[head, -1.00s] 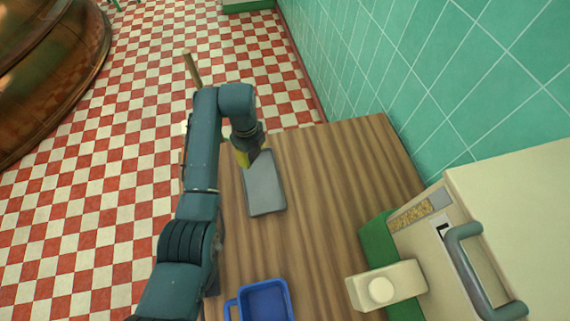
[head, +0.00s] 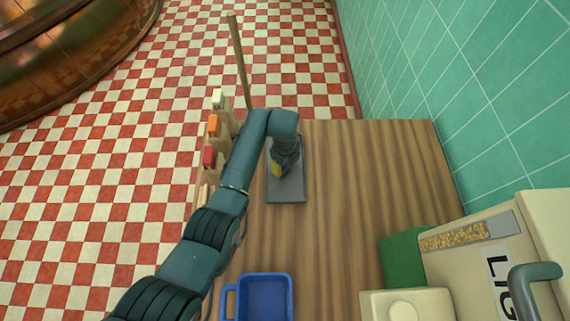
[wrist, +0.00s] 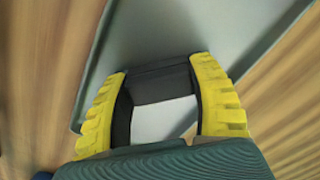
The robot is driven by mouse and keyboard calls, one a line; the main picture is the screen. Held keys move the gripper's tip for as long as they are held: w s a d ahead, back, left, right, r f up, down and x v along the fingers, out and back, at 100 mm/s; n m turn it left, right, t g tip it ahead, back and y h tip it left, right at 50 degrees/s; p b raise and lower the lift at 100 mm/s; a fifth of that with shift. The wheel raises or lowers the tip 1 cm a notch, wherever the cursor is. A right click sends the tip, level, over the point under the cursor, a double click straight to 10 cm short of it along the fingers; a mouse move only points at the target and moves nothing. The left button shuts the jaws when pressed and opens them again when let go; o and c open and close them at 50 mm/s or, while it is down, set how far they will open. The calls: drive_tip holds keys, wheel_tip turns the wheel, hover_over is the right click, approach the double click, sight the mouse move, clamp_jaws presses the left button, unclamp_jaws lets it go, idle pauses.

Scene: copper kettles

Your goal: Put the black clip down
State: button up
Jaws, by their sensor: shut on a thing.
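The black clip (wrist: 161,82) shows in the wrist view as a dark block between the yellow fingers of my gripper (wrist: 163,85). The fingers are shut on it from both sides. Behind it is a grey tray (wrist: 215,30), and I cannot tell whether the clip touches it. In the head view my gripper (head: 279,168) points down over the same grey tray (head: 286,190) on the wooden table. The clip is hidden there by my arm.
A blue bin with a handle (head: 265,275) stands at the table's near side. Coloured items (head: 212,125) line the left edge. A green box (head: 402,262) and cream machines (head: 408,305) are at the lower right. The wooden table (head: 370,180) right of the tray is clear.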

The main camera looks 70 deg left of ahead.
drive_tip(key=o, duration=0.8)
wheel_tip(320, 180, up, 12)
drive_tip(key=p, duration=0.3)
drive_tip(key=shift+r, duration=0.1)
drive_tip(key=shift+w, duration=0.1)
